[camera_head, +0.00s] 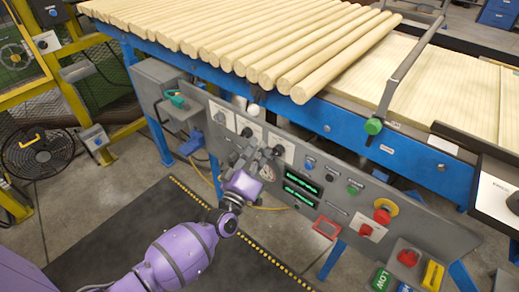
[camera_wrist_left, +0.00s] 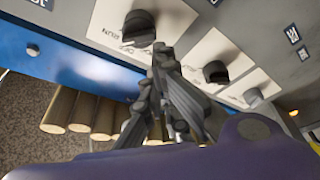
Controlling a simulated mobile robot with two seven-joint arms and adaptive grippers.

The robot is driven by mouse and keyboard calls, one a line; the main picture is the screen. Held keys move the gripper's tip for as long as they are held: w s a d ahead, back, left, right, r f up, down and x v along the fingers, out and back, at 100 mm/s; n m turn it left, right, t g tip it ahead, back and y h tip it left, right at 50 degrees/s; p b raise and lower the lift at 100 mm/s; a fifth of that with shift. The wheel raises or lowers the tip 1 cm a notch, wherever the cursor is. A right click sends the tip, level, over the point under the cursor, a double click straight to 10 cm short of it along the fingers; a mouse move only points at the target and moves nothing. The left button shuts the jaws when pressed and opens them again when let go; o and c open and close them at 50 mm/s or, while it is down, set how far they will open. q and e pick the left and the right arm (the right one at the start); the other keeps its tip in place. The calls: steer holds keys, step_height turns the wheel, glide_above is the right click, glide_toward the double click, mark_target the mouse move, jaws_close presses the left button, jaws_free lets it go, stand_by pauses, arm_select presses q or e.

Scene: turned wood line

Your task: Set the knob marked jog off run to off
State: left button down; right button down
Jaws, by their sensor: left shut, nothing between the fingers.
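In the left wrist view, the gripper (camera_wrist_left: 164,55) points between a near knob (camera_wrist_left: 138,27) and a second knob (camera_wrist_left: 215,72). I cannot tell whether it touches either. My right gripper is out of view.
Wooden rods (camera_head: 250,40) lie on the blue-framed line above the panel. Right of the knobs are green-lit displays (camera_head: 300,190), small buttons and a red stop button (camera_head: 383,213) on yellow. A black mat (camera_head: 150,215) covers the floor in front.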

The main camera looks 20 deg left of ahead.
arm_select(q)
steer(key=shift+a+f+n, duration=0.1)
steer(key=shift+f+n, duration=0.05)
steer(key=shift+n, duration=0.45)
steer(key=shift+w+a+f+n+g+y+p, duration=0.15)
steer(key=shift+n+y+p, duration=0.1)
steer(key=shift+n, duration=0.3)
steer(key=shift+s+d+f+n+g+y+p, duration=0.15)
steer(key=shift+n+y, duration=0.15)
steer(key=shift+n, duration=0.2)
steer(key=shift+w+a+f+n+g+y+p, duration=0.15)
steer(key=shift+n+y+p, duration=0.1)
steer(key=shift+n, duration=0.3)
steer(key=shift+f+n, duration=0.15)
steer(key=shift+n, duration=0.15)
steer(key=shift+f+n, duration=0.1)
steer(key=shift+n, duration=0.4)
steer(key=shift+f+n+g+p, duration=0.1)
steer(key=shift+n+g+p, duration=0.15)
steer(key=shift+n+p, duration=0.1)
steer(key=shift+f+n, duration=0.15)
steer(key=shift+n, duration=0.3)
steer(key=shift+f+g, duration=0.1)
steer(key=shift+g, duration=0.2)
steer(key=shift+n+p, duration=0.35)
steer(key=shift+n, duration=0.15)
steer(key=shift+f+n, duration=0.25)
steer(key=shift+n, duration=0.15)
